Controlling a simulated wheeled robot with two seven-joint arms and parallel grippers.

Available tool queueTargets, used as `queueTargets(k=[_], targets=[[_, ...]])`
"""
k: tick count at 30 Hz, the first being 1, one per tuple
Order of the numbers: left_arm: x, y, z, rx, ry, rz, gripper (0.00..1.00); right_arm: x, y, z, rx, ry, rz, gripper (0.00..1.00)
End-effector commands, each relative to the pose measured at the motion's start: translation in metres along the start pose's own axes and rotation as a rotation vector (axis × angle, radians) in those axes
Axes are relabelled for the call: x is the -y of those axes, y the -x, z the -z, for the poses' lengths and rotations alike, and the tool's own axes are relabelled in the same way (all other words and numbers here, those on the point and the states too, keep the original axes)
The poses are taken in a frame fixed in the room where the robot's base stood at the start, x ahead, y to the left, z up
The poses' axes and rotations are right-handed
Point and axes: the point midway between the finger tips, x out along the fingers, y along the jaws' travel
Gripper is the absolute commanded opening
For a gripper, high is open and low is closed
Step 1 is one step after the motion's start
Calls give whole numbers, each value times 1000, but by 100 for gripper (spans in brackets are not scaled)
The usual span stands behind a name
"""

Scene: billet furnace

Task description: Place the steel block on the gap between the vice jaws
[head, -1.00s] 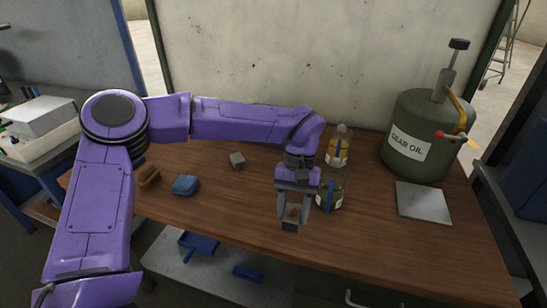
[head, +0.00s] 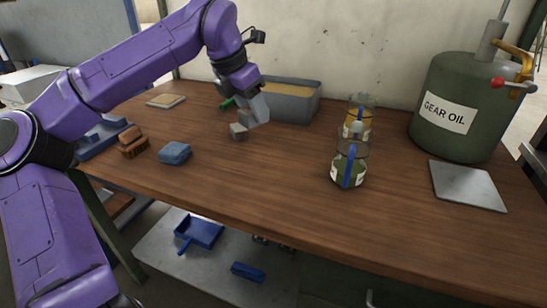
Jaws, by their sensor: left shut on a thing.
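The steel block (head: 238,132) is a small grey cube at the left-middle of the wooden bench, behind the blue sponge. My left gripper (head: 248,119) reaches down to it from behind and is shut on it. The fingers hide part of the block, and I cannot tell whether it is clear of the bench top. I cannot make out any vice jaws in this view. My right gripper is not in view.
A blue sponge (head: 175,153) and brown brush (head: 133,142) lie left of the block. A grey bin (head: 292,108) stands behind. A gear oil can (head: 455,110) and grey plate (head: 467,187) are at right. The front middle is clear.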

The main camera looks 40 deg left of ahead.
Motion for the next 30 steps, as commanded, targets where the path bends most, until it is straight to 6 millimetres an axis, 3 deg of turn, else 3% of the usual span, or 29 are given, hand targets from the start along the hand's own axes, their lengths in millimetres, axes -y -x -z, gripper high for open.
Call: queueTargets(k=[1,3,9,18,24,30], targets=[[-7,-2,6,7,116,-55,0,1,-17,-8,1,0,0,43],[-17,4,10,5,265,-117,0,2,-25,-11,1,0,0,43],[-32,3,3,-5,435,-185,0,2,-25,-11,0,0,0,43],[-52,-63,-54,-8,433,-181,0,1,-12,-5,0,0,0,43],[-60,-110,-66,-5,431,-179,0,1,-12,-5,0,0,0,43],[-63,-129,-72,-3,430,-179,0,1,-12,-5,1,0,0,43]])
